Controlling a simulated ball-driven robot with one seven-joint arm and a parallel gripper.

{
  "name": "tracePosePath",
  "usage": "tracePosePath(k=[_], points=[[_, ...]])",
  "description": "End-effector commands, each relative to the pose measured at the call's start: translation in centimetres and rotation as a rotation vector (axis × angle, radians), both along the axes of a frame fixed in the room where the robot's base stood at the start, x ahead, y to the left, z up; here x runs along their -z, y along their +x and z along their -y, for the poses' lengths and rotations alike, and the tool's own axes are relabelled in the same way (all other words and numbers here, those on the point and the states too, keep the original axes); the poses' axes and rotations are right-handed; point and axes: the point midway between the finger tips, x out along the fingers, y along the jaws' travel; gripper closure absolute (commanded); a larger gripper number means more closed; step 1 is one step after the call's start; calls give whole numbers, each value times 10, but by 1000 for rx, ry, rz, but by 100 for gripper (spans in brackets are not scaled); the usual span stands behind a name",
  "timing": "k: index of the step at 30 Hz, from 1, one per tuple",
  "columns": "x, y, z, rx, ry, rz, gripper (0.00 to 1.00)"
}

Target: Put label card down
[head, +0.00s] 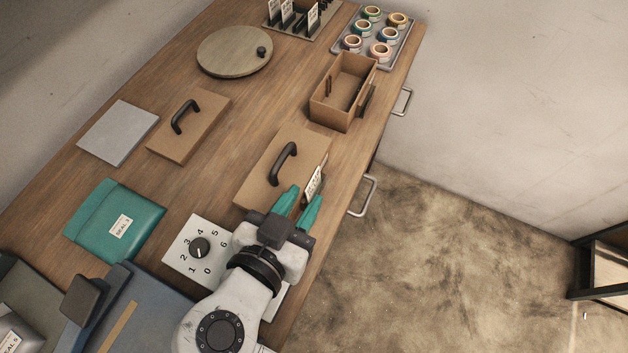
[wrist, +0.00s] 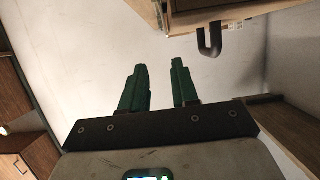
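A white label card (head: 314,183) with dark print stands at the right edge of the near brown lidded box (head: 268,170), just beyond my fingertips. A small light piece, probably this card, shows at the top of the wrist view (wrist: 158,13), beside a brown edge. My gripper (head: 305,195) has green fingers and reaches toward the card from the near side. In the wrist view its fingers (wrist: 158,65) stand apart with nothing visible between them. The card's lower edge and what supports it are hard to make out.
A numbered dial plate (head: 187,262) and a teal pouch (head: 90,228) lie left of my arm. An open brown box (head: 328,111), a tray of tape rolls (head: 357,60), a round board (head: 222,60) and a card rack (head: 277,22) stand farther back. The table edge is close on the right.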

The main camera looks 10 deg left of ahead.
Motion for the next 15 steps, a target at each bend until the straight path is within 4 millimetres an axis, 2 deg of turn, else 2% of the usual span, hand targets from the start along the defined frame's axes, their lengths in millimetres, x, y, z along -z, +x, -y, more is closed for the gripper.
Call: tracePosePath(k=[6,15], points=[[-12,-27,-10,0,2,3,71],[-16,-35,-12,3,3,2,71]])
